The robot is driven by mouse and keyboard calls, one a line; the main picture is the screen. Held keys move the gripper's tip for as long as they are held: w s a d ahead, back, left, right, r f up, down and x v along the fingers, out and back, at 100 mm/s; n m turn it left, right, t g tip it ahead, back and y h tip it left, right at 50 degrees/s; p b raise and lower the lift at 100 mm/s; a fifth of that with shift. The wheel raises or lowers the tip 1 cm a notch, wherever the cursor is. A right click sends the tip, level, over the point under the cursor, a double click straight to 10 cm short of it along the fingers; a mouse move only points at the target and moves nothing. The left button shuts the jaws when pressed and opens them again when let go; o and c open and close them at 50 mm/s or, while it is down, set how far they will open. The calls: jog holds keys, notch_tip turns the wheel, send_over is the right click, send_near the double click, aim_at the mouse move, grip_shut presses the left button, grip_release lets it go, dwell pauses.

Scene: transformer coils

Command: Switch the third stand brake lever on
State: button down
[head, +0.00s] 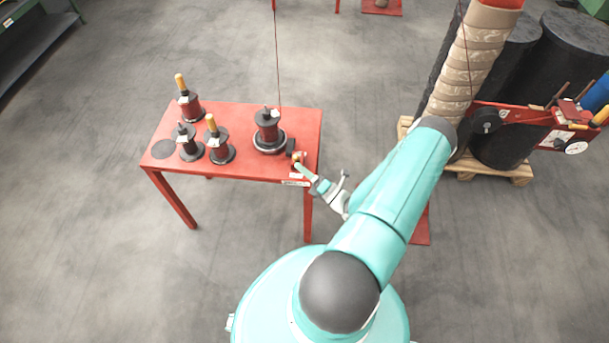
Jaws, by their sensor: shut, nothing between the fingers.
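A red table (230,112) stands at centre left. Near its front right corner is a small dark brake block (290,146) with a small orange-yellow piece beside it, which looks like a lever (298,156). My gripper (299,167) is shut and reaches over the table's right front edge. Its tip is at or just in front of this lever; I cannot tell whether they touch. The tip partly covers the lever, so its on or off position cannot be read. Which stand counts as third cannot be told from this view.
A dark red coil (268,128) sits on a round base left of the lever, with a thin wire rising from it. Several smaller spools, such as one (219,142), stand further left. Large black drums (555,60) stand on a pallet (500,173) at right.

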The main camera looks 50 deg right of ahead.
jog(key=shift+r, duration=0.1)
dwell(0.3)
jog(key=shift+w+d+r+m, duration=0.1)
jog(key=shift+d+r+m, duration=0.05)
jog(key=shift+m, duration=0.25)
jog(key=shift+r+h, duration=0.1)
jog(key=shift+h, duration=0.3)
jog(key=shift+w+d+r+m+g+h, duration=0.2)
jog(key=shift+w+d+r+m+g, duration=0.2)
jog(key=shift+m, duration=0.35)
jog(key=shift+w+d+r+m+g+h, duration=0.25)
jog(key=shift+r+m+g, duration=0.2)
jog(key=shift+m, duration=0.3)
jog(key=w+d+r+m+g, duration=0.1)
jog(key=w+d+m+g, duration=0.2)
jog(key=d+m, duration=0.1)
jog(key=shift+w+d+m, duration=0.3)
jog(key=shift+d, duration=0.25)
jog(key=shift+w+d+r, duration=0.1)
jog(key=shift+r, duration=0.05)
jog(key=shift+r, duration=0.1)
